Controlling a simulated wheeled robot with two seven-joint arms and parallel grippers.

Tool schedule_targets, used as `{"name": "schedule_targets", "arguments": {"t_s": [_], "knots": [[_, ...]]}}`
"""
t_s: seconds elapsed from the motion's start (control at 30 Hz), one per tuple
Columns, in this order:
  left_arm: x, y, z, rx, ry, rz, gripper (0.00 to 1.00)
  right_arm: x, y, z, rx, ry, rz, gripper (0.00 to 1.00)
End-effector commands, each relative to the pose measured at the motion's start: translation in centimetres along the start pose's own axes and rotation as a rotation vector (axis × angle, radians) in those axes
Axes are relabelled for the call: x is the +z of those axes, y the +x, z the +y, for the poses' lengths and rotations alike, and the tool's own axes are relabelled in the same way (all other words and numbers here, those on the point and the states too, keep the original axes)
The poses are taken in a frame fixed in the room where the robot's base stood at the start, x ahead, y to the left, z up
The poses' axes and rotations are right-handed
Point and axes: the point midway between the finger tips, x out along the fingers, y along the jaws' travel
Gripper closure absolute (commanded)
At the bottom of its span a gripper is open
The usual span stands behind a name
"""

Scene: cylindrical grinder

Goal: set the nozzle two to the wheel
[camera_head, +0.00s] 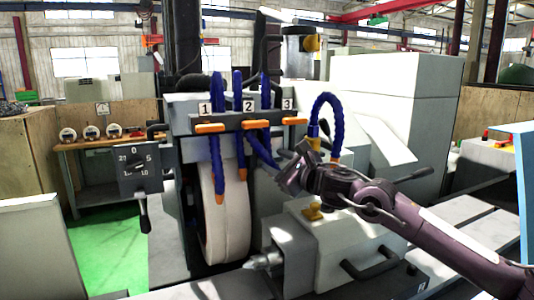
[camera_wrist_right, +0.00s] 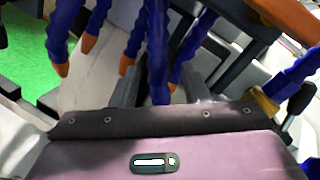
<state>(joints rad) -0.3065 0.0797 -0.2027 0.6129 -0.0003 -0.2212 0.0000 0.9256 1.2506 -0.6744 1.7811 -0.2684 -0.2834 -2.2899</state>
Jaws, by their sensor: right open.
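Three blue hoses with orange tips hang from the bar labelled 1, 2 and 3. The hose under label 2, nozzle two (camera_head: 241,150), hangs nearly straight down, its orange tip beside the pale grinding wheel (camera_head: 222,225). Another blue hose (camera_head: 262,148) slants down right toward my right gripper (camera_head: 288,178), which is right of the wheel. The right wrist view shows that gripper (camera_wrist_right: 160,85) open, with a blue hose (camera_wrist_right: 159,70) between or just beyond its fingers; contact is unclear. Which numbered hose this is, I cannot tell. My left gripper is out of view.
An arched blue hose (camera_head: 325,105) stands right of the bar, close to my right arm. A control box (camera_head: 138,172) with a lever is left of the wheel. A workhead with a lever (camera_head: 370,268) lies below my gripper. Green floor (camera_head: 108,255) is clear at left.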

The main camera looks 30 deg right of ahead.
Motion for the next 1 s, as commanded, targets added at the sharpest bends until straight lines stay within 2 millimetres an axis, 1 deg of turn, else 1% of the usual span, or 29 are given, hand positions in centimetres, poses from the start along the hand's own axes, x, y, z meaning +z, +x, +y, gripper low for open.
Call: {"name": "schedule_targets", "arguments": {"t_s": [0.03,0.23,0.37,0.6,0.67,0.93,1.0], "knots": [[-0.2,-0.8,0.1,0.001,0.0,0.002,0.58,0.4,0.9,-0.1,0.003,0.004,0.0,0.58],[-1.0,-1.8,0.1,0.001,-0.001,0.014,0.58,0.2,3.1,0.1,0.004,0.001,0.0,0.58],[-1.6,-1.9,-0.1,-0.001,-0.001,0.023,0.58,0.1,3.6,0.1,0.003,-0.001,0.0,0.58],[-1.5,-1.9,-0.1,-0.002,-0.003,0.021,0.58,0.0,3.7,0.1,0.003,-0.002,0.001,0.58],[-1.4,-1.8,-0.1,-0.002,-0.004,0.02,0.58,0.0,3.7,0.1,0.003,-0.002,0.001,0.65],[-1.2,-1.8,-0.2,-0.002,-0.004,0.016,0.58,0.0,3.7,0.1,0.003,-0.002,0.001,1.0],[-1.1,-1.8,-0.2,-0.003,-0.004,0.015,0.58,0.0,3.7,0.1,0.003,-0.002,0.001,1.0]]}}
